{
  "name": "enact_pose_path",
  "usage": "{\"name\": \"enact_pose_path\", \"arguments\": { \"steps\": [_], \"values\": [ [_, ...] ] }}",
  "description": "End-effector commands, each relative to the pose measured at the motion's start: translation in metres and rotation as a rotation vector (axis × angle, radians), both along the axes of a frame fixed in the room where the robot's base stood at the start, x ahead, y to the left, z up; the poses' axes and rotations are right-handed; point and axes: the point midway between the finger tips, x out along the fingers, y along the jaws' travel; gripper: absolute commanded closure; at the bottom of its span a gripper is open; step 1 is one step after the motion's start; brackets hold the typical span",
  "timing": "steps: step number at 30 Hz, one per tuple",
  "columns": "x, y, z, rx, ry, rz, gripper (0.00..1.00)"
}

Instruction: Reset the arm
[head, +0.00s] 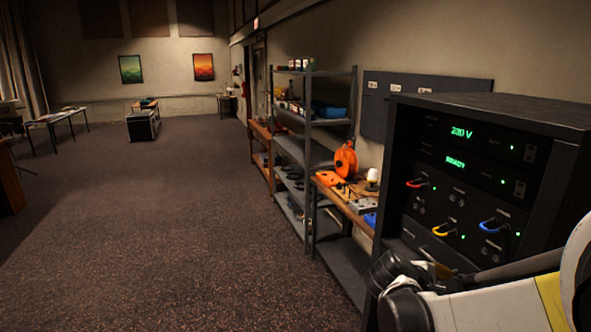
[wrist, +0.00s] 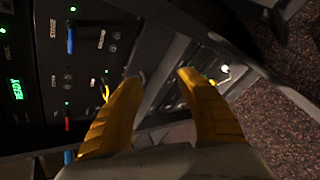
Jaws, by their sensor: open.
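My arm reaches in from the lower right of the head view, white with a yellow band, close to the front of a black equipment rack (head: 540,112). My gripper (wrist: 158,74) shows in the wrist view with two yellow fingers spread apart and nothing between them. In the head view the gripper is mostly hidden by my own arm. The rack's front panel, also in the wrist view (wrist: 40,100), carries green displays reading "230 V" and "READY". A red handle (head: 417,183), a blue handle (head: 489,224) and a yellow handle (head: 441,230) sit on it.
A metal shelf unit (head: 312,110) and a wooden bench with an orange cable reel (head: 345,160) stand along the right wall, beyond the rack. A black case (head: 143,125) stands far back. The carpeted floor (head: 170,230) at left and middle is clear.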

Motion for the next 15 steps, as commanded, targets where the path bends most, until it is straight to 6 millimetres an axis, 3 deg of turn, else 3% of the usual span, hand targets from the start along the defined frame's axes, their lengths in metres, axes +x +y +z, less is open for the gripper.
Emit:
{"name": "enact_pose_path", "arguments": {
  "steps": [6,15],
  "values": [
    [-0.063,0.042,0.02,0.412,-0.212,-0.132,0.56],
    [-0.146,0.111,0.027,0.944,-0.435,-0.395,0.56]
  ]
}}
